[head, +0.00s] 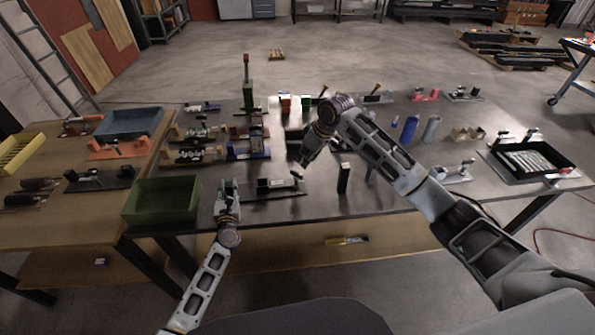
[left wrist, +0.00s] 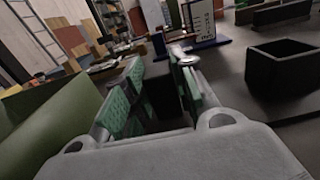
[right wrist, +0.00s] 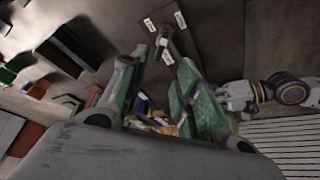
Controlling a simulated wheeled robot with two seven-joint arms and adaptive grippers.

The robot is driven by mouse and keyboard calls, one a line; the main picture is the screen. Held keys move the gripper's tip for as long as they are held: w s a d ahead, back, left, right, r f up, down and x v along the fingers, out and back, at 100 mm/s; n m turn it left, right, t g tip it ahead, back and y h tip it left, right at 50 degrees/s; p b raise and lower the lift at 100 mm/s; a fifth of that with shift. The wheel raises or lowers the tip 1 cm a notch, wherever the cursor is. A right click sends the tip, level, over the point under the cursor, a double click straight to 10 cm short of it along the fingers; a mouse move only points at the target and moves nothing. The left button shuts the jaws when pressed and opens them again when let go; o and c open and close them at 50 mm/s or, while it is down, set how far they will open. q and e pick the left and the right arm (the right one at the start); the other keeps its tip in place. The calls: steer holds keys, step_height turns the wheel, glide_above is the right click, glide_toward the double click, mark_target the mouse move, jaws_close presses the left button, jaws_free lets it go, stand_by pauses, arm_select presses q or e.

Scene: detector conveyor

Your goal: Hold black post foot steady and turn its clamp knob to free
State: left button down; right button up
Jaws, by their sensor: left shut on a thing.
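My left gripper (head: 229,190) is low at the table's front edge, beside the green bin. In the left wrist view its green-padded fingers (left wrist: 155,95) are shut on a dark block (left wrist: 160,82), which appears to be the black post foot. The fingers cover much of it, and I cannot make out its clamp knob. A black plate with a raised block (head: 268,187) lies just right of this gripper. My right gripper (head: 306,158) is above and behind that plate, pointing down. In the right wrist view its fingers (right wrist: 158,98) are apart with nothing between them.
The green bin (head: 160,198) stands left of my left gripper. A dark upright block (head: 343,178) stands right of the plate. A blue-framed stand (head: 248,152) and several small fixtures are behind. A black tray (head: 530,160) is at the far right. Bare tabletop lies around (head: 390,195).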

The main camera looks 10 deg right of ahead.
mark_target(296, 172)
steer(key=shift+x, duration=5)
jaws_close()
